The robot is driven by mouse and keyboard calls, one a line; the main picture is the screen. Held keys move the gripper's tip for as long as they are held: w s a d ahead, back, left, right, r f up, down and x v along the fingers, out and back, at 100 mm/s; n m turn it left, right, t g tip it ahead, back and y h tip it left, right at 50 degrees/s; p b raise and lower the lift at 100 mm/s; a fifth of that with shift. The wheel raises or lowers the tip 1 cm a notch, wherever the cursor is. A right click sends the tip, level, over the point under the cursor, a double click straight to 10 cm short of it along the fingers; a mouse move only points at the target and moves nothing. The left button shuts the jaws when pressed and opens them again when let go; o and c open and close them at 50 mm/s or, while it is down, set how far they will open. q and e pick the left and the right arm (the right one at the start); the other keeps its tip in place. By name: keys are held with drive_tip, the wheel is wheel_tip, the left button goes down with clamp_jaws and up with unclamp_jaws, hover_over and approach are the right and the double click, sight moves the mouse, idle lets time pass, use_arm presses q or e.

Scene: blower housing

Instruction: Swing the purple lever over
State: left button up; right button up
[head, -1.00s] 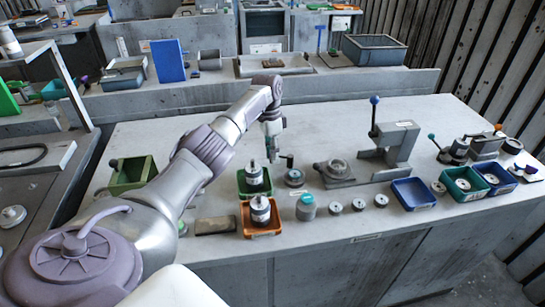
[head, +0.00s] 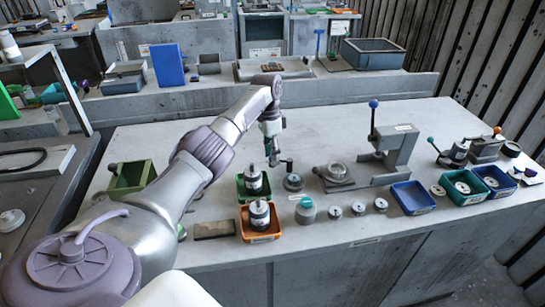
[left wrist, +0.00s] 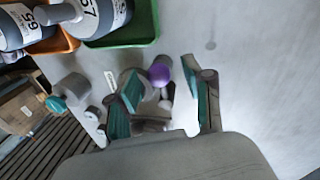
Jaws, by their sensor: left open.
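The purple ball knob of the lever (left wrist: 160,74) shows in the left wrist view, between the fingertips of my left gripper (left wrist: 163,76). A gap remains between the fingers; whether either touches the knob I cannot tell. In the head view my left gripper (head: 279,160) is open and points down over the table, just above a small round grey fixture (head: 293,182). The purple knob cannot be made out there. My right gripper is not in view.
A green bin (head: 241,194) and an orange bin (head: 244,236), holding dark and white cylinders, stand close left of the fixture. Bare tabletop lies behind.

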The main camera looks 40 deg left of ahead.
use_arm(q)
wheel_tip(320, 180, up, 11)
drive_tip(key=w+a, duration=0.1)
drive_tip(key=shift+a+f, duration=0.15)
drive_tip(key=shift+a, duration=0.2)
drive_tip(key=shift+w, duration=0.1)
